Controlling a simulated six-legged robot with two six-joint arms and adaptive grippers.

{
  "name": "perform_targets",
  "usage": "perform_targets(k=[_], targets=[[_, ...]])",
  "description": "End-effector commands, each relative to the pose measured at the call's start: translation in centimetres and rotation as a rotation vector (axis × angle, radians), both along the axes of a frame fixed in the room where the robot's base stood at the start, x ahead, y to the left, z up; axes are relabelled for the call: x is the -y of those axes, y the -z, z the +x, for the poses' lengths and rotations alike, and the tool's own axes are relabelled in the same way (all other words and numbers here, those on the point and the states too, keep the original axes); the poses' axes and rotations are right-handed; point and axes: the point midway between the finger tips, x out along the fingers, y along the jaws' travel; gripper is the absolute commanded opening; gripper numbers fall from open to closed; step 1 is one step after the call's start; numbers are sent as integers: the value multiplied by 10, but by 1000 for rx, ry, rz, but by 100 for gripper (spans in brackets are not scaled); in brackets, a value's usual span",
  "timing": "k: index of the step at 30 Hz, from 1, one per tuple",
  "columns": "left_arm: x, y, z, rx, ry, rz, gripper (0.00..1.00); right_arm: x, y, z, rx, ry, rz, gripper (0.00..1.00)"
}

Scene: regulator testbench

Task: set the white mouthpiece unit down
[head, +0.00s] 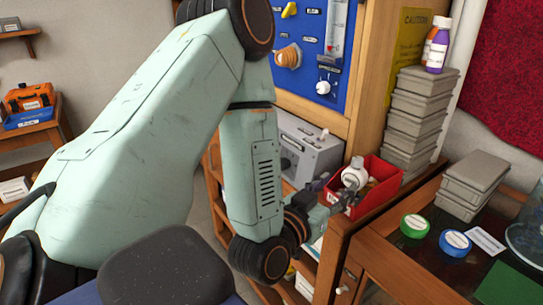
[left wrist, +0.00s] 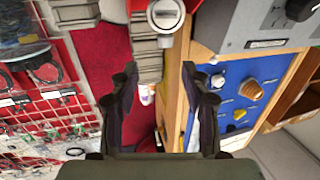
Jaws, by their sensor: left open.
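The white mouthpiece unit (head: 354,176) sits in the red bin (head: 378,200) on the wooden cabinet in the head view, with its rounded white top showing above the rim. My left gripper (head: 328,193) is open and empty at the near left edge of the bin, close to the unit. In the left wrist view the unit (left wrist: 165,14) is at the top middle, beyond the two spread fingers (left wrist: 160,74) and apart from them. Its lower part is hidden in the bin. My right gripper is not in view.
Grey stacked cases (head: 416,115) stand behind the bin, with bottles on top. A grey device (head: 310,150) is left of it, under the blue panel (head: 315,85). Green tape (head: 414,226) and blue tape (head: 455,243) lie on the table at right, beside more grey cases (head: 472,185).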

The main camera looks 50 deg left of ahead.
Motion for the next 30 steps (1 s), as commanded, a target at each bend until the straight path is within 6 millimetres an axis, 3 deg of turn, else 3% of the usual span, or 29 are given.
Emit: perform_targets(k=[4, 8, 12, 15, 18, 21, 25, 30], targets=[[18, 63, -13, -226, 62, -16, 47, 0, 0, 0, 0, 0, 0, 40], [38, 144, -51, -540, 113, -47, 47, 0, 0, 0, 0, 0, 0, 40], [52, 217, -115, -880, 134, -80, 47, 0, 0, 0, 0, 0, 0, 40], [58, 255, -169, -1113, 127, -98, 47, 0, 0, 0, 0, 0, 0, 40], [61, 279, -218, -1305, 106, -110, 47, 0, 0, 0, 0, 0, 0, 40], [61, 290, -254, -1441, 84, -117, 47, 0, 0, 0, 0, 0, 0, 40], [61, 295, -277, -1526, 67, -120, 47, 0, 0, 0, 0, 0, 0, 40], [61, 295, -281, -1539, 63, -121, 47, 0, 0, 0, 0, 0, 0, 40]])
